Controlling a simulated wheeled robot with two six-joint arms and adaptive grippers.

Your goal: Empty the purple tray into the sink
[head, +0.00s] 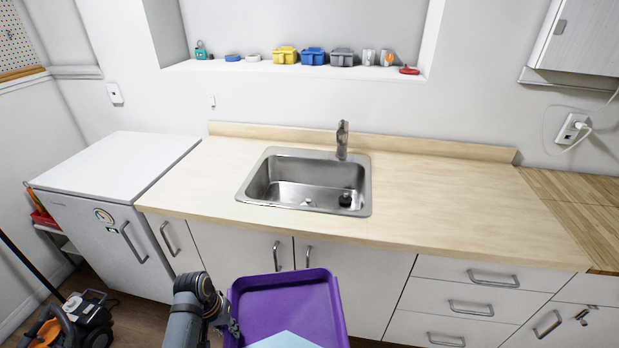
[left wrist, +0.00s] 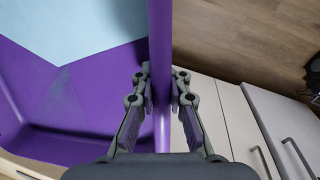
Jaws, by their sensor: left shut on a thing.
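The purple tray (head: 282,299) is in front of the cabinets at the bottom of the head view, apart from the counter in the picture. A flat light blue thing (head: 285,341) lies in it, cut off by the lower edge; it also shows in the left wrist view (left wrist: 75,30). My left gripper (head: 235,327) is at the tray's left side. In the left wrist view my left gripper (left wrist: 160,88) is shut on the tray's rim (left wrist: 161,45), one finger on each side. The steel sink (head: 300,182) is set in the counter and looks empty. My right gripper is not in view.
The wooden counter (head: 450,210) is clear on both sides of the sink. A faucet (head: 342,142) stands behind the basin. A white fridge (head: 110,165) stands at the left. Drawer handles (head: 493,279) stick out at the right. A shelf holds small containers (head: 313,56).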

